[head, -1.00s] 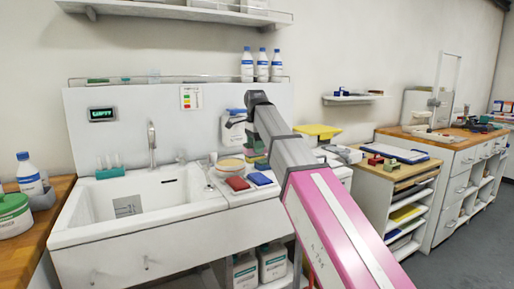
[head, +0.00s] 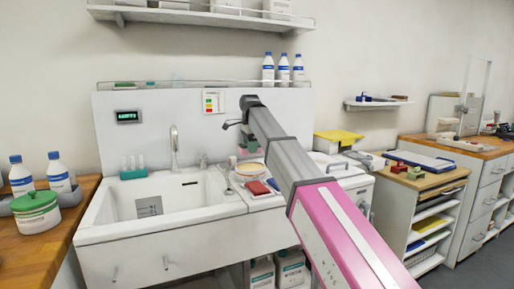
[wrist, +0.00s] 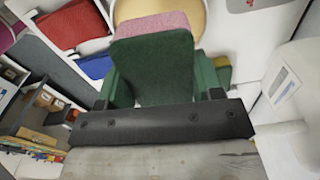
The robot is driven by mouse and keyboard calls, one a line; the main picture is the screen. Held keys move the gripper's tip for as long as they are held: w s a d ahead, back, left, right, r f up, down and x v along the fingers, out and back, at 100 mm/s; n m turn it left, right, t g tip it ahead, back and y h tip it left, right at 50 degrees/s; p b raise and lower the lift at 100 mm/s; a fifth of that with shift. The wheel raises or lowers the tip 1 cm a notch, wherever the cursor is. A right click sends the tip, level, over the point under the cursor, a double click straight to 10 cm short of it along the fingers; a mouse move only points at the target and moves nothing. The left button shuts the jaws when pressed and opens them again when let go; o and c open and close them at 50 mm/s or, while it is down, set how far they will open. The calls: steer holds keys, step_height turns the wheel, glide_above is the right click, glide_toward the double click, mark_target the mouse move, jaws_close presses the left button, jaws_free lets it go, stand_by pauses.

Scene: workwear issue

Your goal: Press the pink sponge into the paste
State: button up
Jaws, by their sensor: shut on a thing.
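My gripper (wrist: 156,75) is shut on a block with a dark green face and a pink far side, the pink sponge (wrist: 155,22). Green fingers hold its two sides in the wrist view. In the head view my gripper (head: 247,148) is small and partly hidden by my arm, above the ledge right of the sink. A round dish with a tan surface, apparently the paste (head: 250,169), lies on that ledge just below it. In the wrist view the tan paste (wrist: 192,12) shows at the top edge, beyond the sponge. I cannot tell whether they touch.
A red block (head: 257,187) and a blue block lie beside the dish; the red block (wrist: 73,24), the blue block (wrist: 95,65) and a grey one show in the wrist view. The sink basin (head: 165,200) is left. A yellow-lidded box (head: 338,136) stands right.

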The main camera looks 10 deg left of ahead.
mark_target(250, 168)
steer(key=shift+f, duration=2.8)
steer(key=shift+s+f, duration=0.1)
steer(key=shift+f, duration=0.5)
steer(key=shift+r, duration=0.1)
steer(key=shift+r, duration=3.45)
